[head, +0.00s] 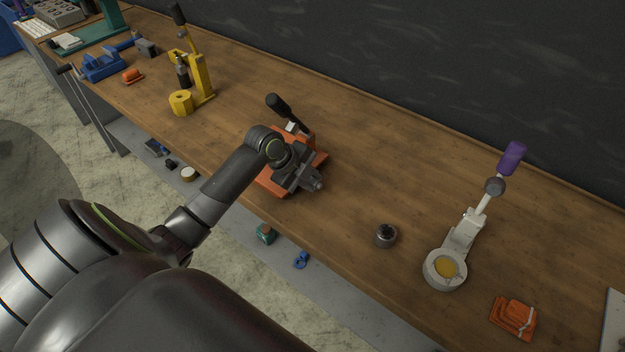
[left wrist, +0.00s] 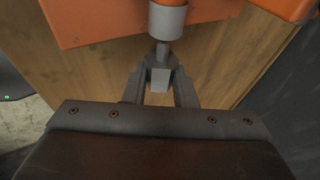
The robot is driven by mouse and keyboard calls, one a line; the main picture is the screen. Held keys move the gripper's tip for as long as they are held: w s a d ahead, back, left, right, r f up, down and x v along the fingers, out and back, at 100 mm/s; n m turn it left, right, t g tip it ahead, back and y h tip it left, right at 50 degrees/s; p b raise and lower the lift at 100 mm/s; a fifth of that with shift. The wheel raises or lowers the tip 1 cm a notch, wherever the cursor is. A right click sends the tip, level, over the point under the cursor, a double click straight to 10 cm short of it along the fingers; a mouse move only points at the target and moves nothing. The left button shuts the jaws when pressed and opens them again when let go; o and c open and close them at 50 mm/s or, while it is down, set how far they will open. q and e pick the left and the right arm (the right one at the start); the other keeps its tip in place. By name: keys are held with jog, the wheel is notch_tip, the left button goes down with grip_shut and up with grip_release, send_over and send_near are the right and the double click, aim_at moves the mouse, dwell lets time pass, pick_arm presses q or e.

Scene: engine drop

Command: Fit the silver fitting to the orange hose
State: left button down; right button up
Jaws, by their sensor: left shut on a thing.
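My left gripper (head: 314,183) is over the orange press-like fixture (head: 319,160) on the bench. In the left wrist view, its two grey fingers (left wrist: 160,82) are shut on the small silver fitting (left wrist: 160,73), whose narrow stem points up the picture. The stem meets the lower end of a grey collar (left wrist: 168,21). An orange piece, seemingly the end of the orange hose (left wrist: 170,2), shows above the collar, cut off by the frame edge. I cannot tell how far the stem is inside. In the head view my gripper hides the fitting and hose end. My right gripper is not in view.
The fixture's black-handled lever (head: 279,105) stands behind my gripper. A yellow press (head: 203,75) is to the left. Bench wood between is clear.

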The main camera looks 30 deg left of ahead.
pick_arm(q)
jog(key=shift+w+a, duration=0.1)
jog(key=shift+a, duration=0.6)
jog(key=shift+a, duration=0.25)
jog(key=shift+a, duration=0.45)
jog(key=shift+a, duration=0.1)
jog(key=c, duration=1.1)
grip_release()
